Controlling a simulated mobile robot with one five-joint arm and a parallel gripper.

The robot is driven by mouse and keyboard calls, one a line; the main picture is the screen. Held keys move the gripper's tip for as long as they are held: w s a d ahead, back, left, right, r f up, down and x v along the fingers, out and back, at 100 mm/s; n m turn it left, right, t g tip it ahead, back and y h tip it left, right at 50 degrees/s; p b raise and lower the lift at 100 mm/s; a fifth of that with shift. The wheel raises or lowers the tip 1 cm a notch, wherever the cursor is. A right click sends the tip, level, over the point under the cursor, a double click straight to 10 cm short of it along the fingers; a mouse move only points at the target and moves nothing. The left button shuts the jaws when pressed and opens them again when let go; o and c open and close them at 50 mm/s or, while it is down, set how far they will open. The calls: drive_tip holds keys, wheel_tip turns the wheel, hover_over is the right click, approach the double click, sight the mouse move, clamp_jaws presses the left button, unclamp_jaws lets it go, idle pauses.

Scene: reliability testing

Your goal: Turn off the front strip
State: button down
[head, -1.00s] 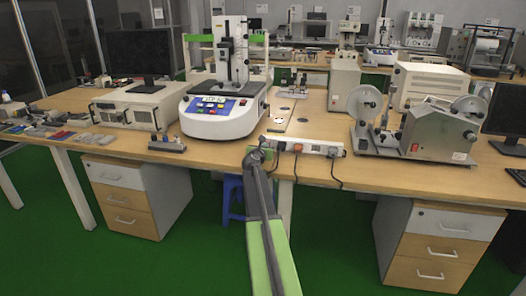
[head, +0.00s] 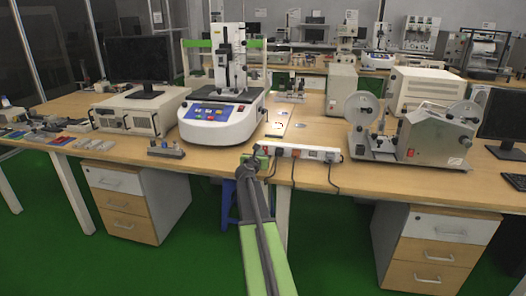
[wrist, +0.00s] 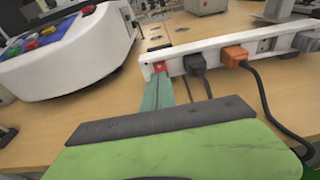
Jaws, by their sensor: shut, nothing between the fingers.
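The front strip (head: 300,151) is a white power strip along the front edge of the wooden bench. In the wrist view the strip (wrist: 285,42) runs from centre to upper right, with a black plug and an orange plug in it. Its red switch (wrist: 159,67) is at the left end. My gripper (head: 257,161) is at that left end in the head view. In the wrist view my gripper (wrist: 160,80) is shut and empty, its teal fingertips just below the red switch. I cannot tell whether they touch it.
A white machine with a coloured button panel (head: 218,125) stands left of the strip. A grey device with reels (head: 430,138) stands to the right. A small block with knobs (head: 166,149) sits on the front edge. Cables hang from the strip.

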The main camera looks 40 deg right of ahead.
drive_tip(key=s+a+r+p, duration=0.2)
drive_tip(key=s+a+r, duration=0.1)
drive_tip(key=a, duration=0.2)
drive_tip(key=shift+s+a, duration=0.25)
drive_tip(key=shift+a, duration=0.15)
